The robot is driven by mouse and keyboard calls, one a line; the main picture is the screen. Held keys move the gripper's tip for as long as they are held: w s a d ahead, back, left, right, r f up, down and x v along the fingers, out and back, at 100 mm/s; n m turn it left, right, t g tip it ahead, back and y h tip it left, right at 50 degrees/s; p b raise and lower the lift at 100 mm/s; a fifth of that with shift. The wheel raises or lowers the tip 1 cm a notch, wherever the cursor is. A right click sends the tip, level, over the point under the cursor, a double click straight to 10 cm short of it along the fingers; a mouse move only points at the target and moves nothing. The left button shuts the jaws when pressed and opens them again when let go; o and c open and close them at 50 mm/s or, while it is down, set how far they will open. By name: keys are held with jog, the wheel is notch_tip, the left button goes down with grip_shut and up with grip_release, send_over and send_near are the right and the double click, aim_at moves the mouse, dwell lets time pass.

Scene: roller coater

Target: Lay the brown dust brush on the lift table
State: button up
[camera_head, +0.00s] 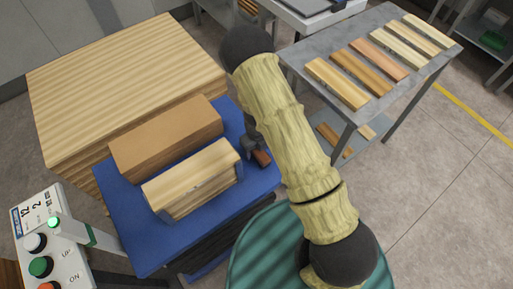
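The blue lift table (131,222) stands left of centre, its top partly covered by wooden pieces. A small brown thing, which looks like the dust brush (262,158), shows at the tip of my dark gripper (254,147), over the table's right part. The gripper is small and partly behind my arm, so its fingers are unclear. I cannot tell whether it grips the brush or whether the brush touches the table top.
A brown block (165,138) and a pale wood block (192,178) occupy the lift table. A large board stack (120,75) stands behind. A grey table (395,25) with several wood samples is at the right. A control panel (45,240) is front left.

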jog(key=shift+r, duration=0.1)
notch_tip(320, 180, up, 12)
dwell(0.6)
jog(key=shift+r, duration=0.1)
dwell(0.5)
jog(key=s+d+r+n+t, duration=0.1)
jog(key=s+d+r+n, duration=0.5)
jog(key=n, duration=0.8)
jog(key=s+d+r+n+t, duration=0.1)
jog(key=s+d+r+n, duration=0.5)
jog(key=r+n, duration=0.6)
jog(key=d+n, duration=0.1)
jog(key=n, duration=0.2)
jog(key=shift+s+d+t, duration=0.25)
jog(key=shift+d+t, duration=0.05)
